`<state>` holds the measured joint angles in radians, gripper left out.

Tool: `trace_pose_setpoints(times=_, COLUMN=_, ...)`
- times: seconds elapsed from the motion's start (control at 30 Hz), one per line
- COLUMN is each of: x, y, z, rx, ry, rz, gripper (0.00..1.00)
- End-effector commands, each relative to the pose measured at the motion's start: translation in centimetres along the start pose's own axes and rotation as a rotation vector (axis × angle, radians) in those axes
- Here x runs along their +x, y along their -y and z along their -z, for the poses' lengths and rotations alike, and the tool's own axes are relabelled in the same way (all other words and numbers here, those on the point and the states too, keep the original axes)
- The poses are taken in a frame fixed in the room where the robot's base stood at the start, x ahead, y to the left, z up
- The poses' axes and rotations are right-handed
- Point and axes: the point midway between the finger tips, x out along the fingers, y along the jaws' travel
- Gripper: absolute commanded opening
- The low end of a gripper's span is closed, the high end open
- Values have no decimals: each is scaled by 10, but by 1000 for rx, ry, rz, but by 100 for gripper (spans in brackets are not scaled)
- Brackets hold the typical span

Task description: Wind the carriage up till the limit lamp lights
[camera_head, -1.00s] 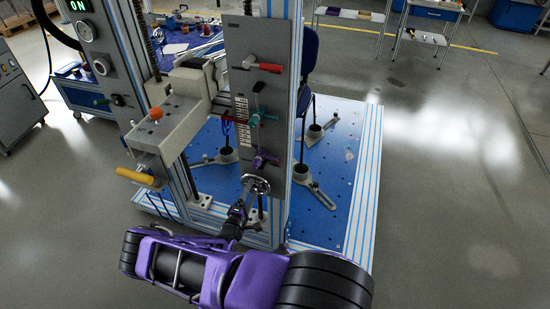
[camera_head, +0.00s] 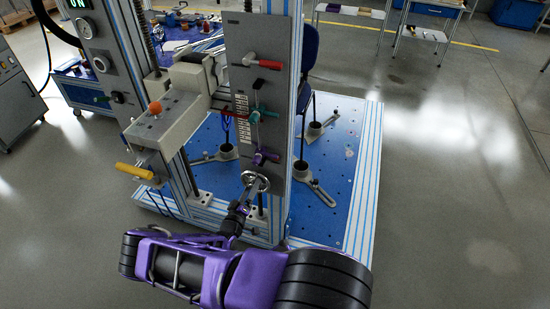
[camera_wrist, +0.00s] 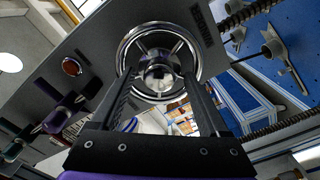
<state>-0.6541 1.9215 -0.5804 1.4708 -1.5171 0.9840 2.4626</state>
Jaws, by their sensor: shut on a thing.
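The carriage (camera_head: 166,124) is a grey block with an orange knob on top and a yellow handle (camera_head: 135,171) below, on the upright column. The chrome handwheel (camera_head: 256,183) is at the lower end of the grey panel. It also shows in the wrist view (camera_wrist: 160,40). My gripper (camera_wrist: 160,76) reaches up to the wheel from below, its two black fingers on either side of the hub, shut on it. The exact contact is partly hidden. A round dark red lamp (camera_wrist: 72,66) on the panel looks unlit; whether it is the limit lamp I cannot tell.
The grey panel (camera_head: 240,84) carries red, teal and purple levers (camera_head: 264,157) above the wheel. A cluttered blue bench (camera_head: 72,90) stands behind left. Floor at right is clear.

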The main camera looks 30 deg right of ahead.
Motion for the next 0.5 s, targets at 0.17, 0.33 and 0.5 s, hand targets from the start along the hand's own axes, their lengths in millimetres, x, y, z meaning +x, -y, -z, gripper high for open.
trace_pose_setpoints(times=0.17, x=16, y=-5, z=5, rx=97, ry=-9, rz=-5, gripper=21)
trace_pose_setpoints(times=0.33, x=16, y=-5, z=5, rx=100, ry=-9, rz=-5, gripper=21)
trace_pose_setpoints(times=0.5, x=16, y=-5, z=5, rx=98, ry=-9, rz=-5, gripper=90)
